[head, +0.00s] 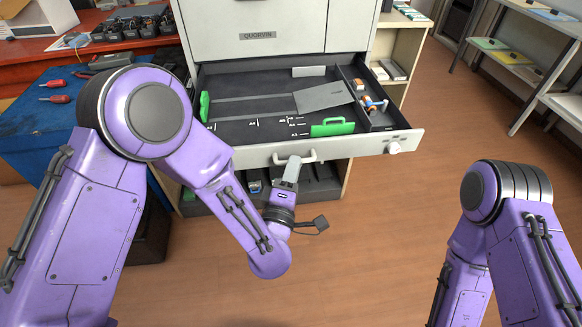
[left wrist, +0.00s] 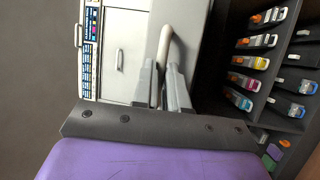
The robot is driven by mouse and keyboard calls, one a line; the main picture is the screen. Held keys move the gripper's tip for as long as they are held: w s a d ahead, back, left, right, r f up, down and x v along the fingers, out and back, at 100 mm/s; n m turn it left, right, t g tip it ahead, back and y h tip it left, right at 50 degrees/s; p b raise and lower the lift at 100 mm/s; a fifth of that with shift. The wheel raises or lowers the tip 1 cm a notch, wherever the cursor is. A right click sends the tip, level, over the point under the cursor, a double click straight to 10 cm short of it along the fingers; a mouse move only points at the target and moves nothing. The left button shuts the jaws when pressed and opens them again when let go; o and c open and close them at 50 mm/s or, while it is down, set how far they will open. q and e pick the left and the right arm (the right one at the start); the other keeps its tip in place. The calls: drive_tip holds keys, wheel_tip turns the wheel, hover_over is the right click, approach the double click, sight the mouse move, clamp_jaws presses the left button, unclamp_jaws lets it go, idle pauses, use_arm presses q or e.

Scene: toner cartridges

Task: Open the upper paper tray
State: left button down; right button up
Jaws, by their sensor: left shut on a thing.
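The upper paper tray (head: 250,155) of the white printer (head: 290,28) is pulled out toward me, its dark inside in full view. Green guides (head: 333,127) and a grey plate (head: 322,96) lie in it. My left gripper (head: 293,163) is at the tray's white handle (head: 309,156), on the front panel. In the left wrist view its fingers (left wrist: 167,88) are on both sides of the handle (left wrist: 166,42), shut on it. My right arm shows at the right of the head view, but its gripper is out of view.
A narrow side compartment in the tray holds small orange and blue parts (head: 374,104). A shelf of toner cartridges (left wrist: 262,42) is beside the printer in the left wrist view. A blue-topped cabinet (head: 35,130) with red screwdrivers stands left. The wooden floor (head: 400,230) in front is clear.

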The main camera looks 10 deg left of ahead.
use_arm(q)
drive_tip(key=c, duration=1.2)
unclamp_jaws()
drive_tip(key=shift+o, duration=0.2)
drive_tip(key=s+a+f+b, duration=0.1)
drive_tip(key=s+b, duration=0.3)
drive_tip(key=s, duration=0.6)
drive_tip(key=shift+s+a+f, duration=0.15)
drive_tip(key=shift+a+f, duration=0.05)
drive_tip(key=shift+f, duration=0.2)
